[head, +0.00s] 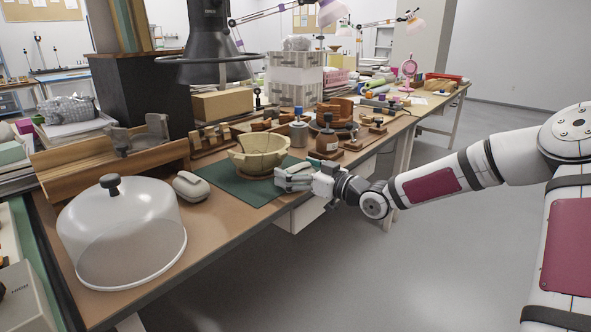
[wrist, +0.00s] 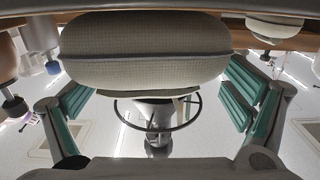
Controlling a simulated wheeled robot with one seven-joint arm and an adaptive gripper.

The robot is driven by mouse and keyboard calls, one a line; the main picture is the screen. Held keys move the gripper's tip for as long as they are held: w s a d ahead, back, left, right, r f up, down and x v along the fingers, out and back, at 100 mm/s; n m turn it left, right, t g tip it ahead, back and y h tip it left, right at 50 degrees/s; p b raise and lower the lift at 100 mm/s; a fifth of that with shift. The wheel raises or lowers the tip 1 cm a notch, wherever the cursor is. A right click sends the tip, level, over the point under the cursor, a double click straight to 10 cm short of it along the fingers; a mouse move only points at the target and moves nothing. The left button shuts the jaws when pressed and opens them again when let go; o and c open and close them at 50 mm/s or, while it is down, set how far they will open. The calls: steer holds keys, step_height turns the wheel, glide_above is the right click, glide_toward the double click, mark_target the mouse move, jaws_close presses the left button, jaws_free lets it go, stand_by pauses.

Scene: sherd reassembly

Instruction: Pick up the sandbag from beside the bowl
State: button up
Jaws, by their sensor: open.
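My gripper (head: 292,177) is low over the front edge of the green mat (head: 240,187), at the right of the cream bowl (head: 257,158). In the wrist view, which looks upside down, its two teal-padded fingers stand wide apart. A plump beige woven sandbag (wrist: 145,45) with a grey seam fills the middle of that view, close in front of and between the fingers, with no clear contact. In the head view I cannot make it out apart from the gripper. The bowl is mostly hidden behind it in the wrist view.
A second sandbag (head: 190,186) lies left of the mat, near a clear dome (head: 121,232) with a dark knob. A dark lamp hood (head: 206,50) hangs behind. Open floor lies in front of the bench.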

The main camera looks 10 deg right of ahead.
steer(key=shift+s, duration=0.1)
steer(key=v, duration=1.2)
